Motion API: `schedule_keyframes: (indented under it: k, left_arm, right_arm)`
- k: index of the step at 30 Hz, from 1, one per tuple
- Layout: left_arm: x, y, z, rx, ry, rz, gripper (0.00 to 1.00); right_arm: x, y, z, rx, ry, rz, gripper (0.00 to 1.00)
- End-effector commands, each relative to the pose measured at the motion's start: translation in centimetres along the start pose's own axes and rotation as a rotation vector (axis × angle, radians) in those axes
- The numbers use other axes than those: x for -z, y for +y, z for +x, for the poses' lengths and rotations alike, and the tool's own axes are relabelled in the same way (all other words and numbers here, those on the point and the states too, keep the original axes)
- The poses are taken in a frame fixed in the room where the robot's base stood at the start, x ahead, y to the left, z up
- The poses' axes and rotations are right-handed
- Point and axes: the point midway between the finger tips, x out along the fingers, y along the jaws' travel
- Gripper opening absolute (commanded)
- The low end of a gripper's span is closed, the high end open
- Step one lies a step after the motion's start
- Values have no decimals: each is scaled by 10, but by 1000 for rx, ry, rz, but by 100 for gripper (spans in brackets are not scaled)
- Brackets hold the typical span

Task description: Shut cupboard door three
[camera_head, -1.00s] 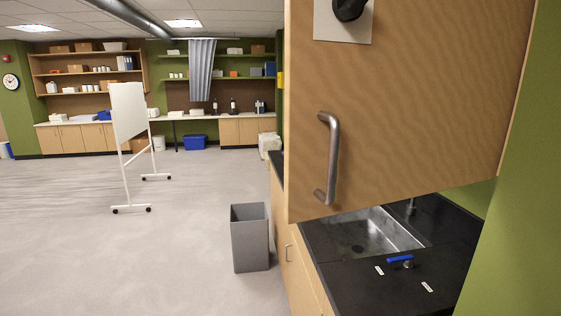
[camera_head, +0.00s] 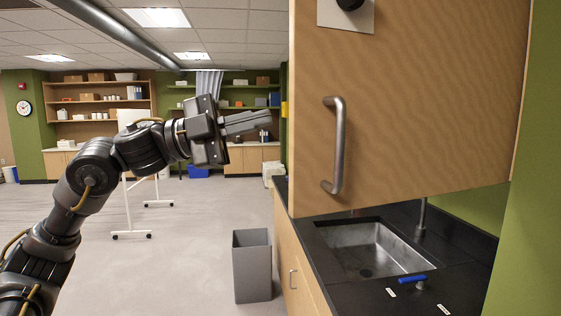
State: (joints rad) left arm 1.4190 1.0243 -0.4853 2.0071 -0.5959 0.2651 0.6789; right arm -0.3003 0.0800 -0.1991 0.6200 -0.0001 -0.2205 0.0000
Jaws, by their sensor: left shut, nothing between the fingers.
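A wooden cupboard door (camera_head: 430,100) fills the upper right of the head view, standing out over the counter. It has a vertical metal bar handle (camera_head: 338,146) near its left edge and a pale plate with a dark knob (camera_head: 347,12) at the top. No number shows on it, so I cannot tell whether it is door three. My left gripper (camera_head: 268,118) is shut and empty, raised to the left of the door and pointing right towards it, apart from the handle in the picture. My right gripper is not in view.
A grey bin (camera_head: 252,268) stands on the floor left of the counter. A whiteboard stand (camera_head: 128,205) is farther back. The floor between is mostly clear.

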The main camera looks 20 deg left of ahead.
Motion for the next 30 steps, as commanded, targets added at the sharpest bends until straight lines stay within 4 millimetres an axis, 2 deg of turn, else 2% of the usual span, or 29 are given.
schedule_keyframes:
  k: [1,3,6,9,15,20,23,30]
  left_arm:
    - [36,7,-10,-51,10,82,0]
    - [73,18,-20,-112,12,160,0]
    - [106,34,-33,-177,0,241,0]
    - [123,46,-42,-215,-13,287,0]
    - [132,53,-47,-238,-25,312,0]
    - [133,53,-40,-239,-21,312,0]
    - [132,55,-27,-239,-19,312,0]
    - [131,64,21,-240,-16,312,0]
  right_arm:
    - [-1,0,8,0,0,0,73]
    - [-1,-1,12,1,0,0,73]
    - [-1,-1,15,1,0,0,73]
    - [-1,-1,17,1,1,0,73]
    - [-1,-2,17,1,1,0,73]
    - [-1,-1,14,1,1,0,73]
    - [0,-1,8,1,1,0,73]
    - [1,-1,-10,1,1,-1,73]
